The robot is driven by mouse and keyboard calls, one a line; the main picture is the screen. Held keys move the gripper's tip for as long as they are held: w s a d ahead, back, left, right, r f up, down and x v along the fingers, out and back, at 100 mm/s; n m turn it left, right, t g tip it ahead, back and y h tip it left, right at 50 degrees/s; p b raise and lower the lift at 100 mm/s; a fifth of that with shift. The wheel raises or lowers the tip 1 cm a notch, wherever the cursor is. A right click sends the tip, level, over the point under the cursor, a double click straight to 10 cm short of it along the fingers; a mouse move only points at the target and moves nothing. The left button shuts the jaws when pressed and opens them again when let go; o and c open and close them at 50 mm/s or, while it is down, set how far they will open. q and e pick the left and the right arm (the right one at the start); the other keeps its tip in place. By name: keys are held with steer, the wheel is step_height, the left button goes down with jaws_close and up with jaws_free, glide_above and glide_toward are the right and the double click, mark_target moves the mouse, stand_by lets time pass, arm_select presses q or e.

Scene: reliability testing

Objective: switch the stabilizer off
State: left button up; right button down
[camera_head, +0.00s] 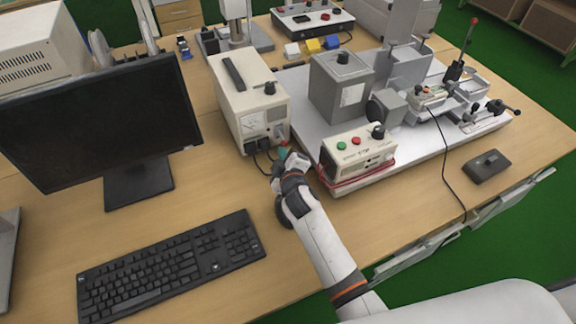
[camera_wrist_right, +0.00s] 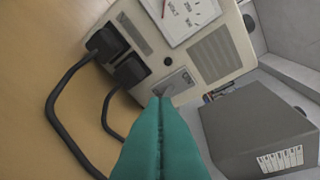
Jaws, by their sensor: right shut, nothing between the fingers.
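The stabilizer (camera_head: 248,95) is a cream box with a black top handle and a dial meter on its front, standing on the desk. In the right wrist view its front panel (camera_wrist_right: 215,45) shows the meter, a vent grille and two black plugs. A small switch plate (camera_wrist_right: 176,82) sits low on that panel, partly behind my fingertips. My right gripper (camera_head: 282,153) is at the lower front of the stabilizer. Its teal fingers (camera_wrist_right: 161,103) are shut and empty, with the tips close to the switch plate; I cannot tell whether they touch. My left gripper is not in view.
A control box (camera_head: 358,158) with green and red buttons stands right of my right gripper. A grey machine (camera_head: 345,85) is behind it. A monitor (camera_head: 105,120) and keyboard (camera_head: 170,265) are at left. Black cords (camera_wrist_right: 62,110) run from the plugs.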

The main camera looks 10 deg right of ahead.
steer(key=v, duration=0.9)
steer(key=shift+w+f, duration=0.1)
